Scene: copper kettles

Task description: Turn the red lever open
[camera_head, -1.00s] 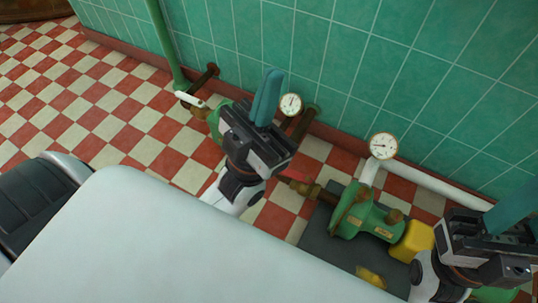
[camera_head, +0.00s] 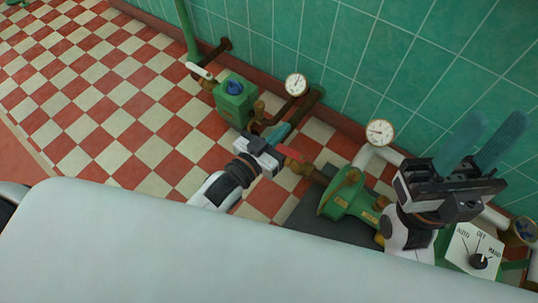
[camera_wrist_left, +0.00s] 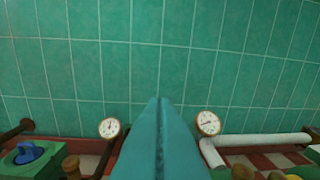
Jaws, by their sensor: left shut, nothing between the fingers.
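The red lever (camera_head: 292,153) sits on the brass pipe run left of the green pump (camera_head: 350,200), in the head view. My left gripper (camera_head: 283,129) is shut and empty. Its teal fingers are just above and left of the lever in the picture; I cannot tell whether they touch it. In the left wrist view its closed fingers (camera_wrist_left: 158,101) point toward the tiled wall, and the lever does not show there. My right gripper (camera_head: 500,119) is open and empty, its two teal fingers apart, above the pump's right side.
A green box with a blue knob (camera_head: 235,88) and a white lever (camera_head: 200,71) stand to the left. Two gauges (camera_head: 296,85) (camera_head: 380,132) are near the tiled wall. A white switch panel (camera_head: 474,250) is at lower right. The checkered floor (camera_head: 120,100) at left is clear.

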